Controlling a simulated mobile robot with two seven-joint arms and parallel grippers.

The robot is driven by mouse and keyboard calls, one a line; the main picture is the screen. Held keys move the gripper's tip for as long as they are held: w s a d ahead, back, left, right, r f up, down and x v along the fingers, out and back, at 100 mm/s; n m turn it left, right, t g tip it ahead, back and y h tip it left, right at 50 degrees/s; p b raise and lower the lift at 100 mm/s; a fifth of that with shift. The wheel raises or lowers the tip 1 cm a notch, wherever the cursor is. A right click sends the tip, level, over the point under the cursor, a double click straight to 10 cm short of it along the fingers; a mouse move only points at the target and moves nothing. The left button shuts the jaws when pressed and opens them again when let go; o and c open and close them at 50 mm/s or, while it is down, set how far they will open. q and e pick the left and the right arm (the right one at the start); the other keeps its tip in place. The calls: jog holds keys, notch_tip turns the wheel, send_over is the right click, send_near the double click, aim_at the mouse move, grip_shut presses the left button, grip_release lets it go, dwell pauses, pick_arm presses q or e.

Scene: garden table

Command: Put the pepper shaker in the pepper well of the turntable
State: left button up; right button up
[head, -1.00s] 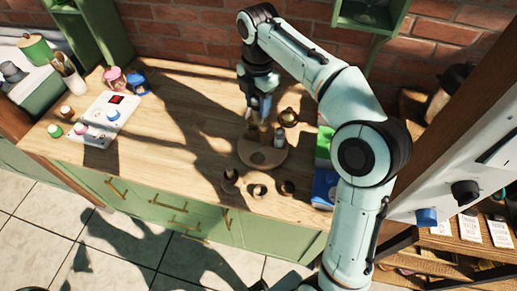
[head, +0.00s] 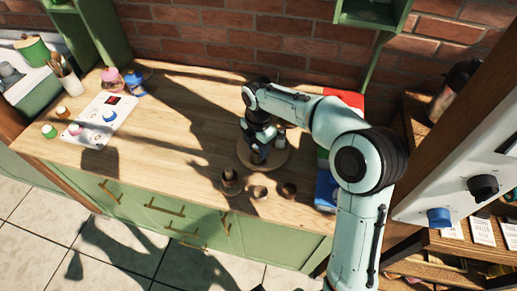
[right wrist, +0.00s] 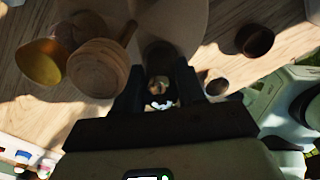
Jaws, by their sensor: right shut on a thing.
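The turntable (head: 245,162) is a round pale wooden disc on the counter, partly hidden by my right arm. My right gripper (head: 257,153) is low over its middle. In the right wrist view its fingers (right wrist: 160,92) are shut on a shadowed cylindrical thing (right wrist: 158,58), which looks like the pepper shaker. I cannot tell whether its base touches the turntable or which well is under it. A small upright container (head: 280,141) stands at the turntable's back right. My left gripper is not in view.
Small round cups stand in front of the turntable: a dark one (head: 230,182), a pale one (head: 260,192) and a brown one (head: 289,189). A blue box (head: 325,188) is at the right. Pink (head: 111,78) and blue (head: 134,84) mugs stand far left. The counter's middle left is clear.

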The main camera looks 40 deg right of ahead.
jog(key=shift+f, duration=0.35)
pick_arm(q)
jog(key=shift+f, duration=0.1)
pick_arm(e)
jog(key=shift+f, duration=0.1)
jog(key=o, duration=1.1)
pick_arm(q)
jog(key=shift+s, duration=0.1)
pick_arm(e)
notch_tip(320, 180, up, 12)
jog(key=shift+r+p, duration=0.15)
jog(key=shift+p, duration=1)
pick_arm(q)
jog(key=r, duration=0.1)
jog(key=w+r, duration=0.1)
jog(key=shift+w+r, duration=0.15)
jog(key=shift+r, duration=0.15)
